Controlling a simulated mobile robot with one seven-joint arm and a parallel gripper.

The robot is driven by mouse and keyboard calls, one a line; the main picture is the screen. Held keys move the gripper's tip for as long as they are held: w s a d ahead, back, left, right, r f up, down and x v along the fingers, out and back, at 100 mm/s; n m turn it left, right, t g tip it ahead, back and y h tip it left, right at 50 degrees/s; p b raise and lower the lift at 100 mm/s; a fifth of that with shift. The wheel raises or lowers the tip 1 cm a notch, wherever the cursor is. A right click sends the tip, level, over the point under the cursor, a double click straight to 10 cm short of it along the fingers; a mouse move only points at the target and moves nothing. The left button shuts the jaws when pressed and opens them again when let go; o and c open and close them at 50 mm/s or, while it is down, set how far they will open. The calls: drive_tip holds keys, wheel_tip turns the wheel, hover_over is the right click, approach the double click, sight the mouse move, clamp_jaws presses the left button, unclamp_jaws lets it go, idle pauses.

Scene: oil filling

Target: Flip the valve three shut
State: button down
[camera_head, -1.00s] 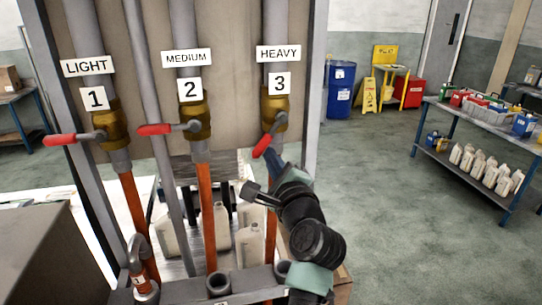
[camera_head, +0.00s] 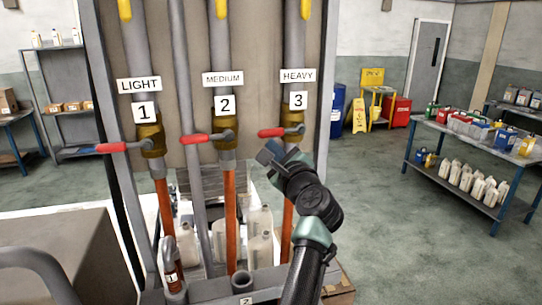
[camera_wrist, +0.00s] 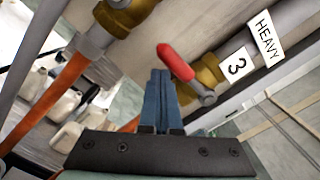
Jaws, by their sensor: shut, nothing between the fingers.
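Valve three's red handle (camera_head: 271,132) sticks out level to the left from its brass body (camera_head: 298,116), under the "3" and "HEAVY" labels. In the wrist view the red grip (camera_wrist: 175,62) and brass body (camera_wrist: 208,70) lie just beyond my fingertips. My gripper (camera_head: 268,152) is just below the handle, its fingers shut and empty. In the wrist view the shut fingers (camera_wrist: 160,75) point up beside the grip; whether they touch it I cannot tell.
Valve two's handle (camera_head: 196,139) and valve one's handle (camera_head: 122,147) also point left, level or nearly so. White bottles (camera_head: 260,235) stand low behind the pipes. A bench with bottles (camera_head: 470,140) is at the right; the floor between is clear.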

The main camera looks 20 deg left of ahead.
drive_tip(key=shift+a+r, duration=0.15)
drive_tip(key=shift+r, duration=0.35)
drive_tip(key=shift+f, duration=0.1)
drive_tip(key=s+d+f+b, duration=0.4)
drive_tip(key=s+d+b, duration=0.1)
drive_tip(key=s, duration=0.4)
drive_tip(key=shift+d+f, duration=0.4)
drive_tip(key=shift+d, duration=0.2)
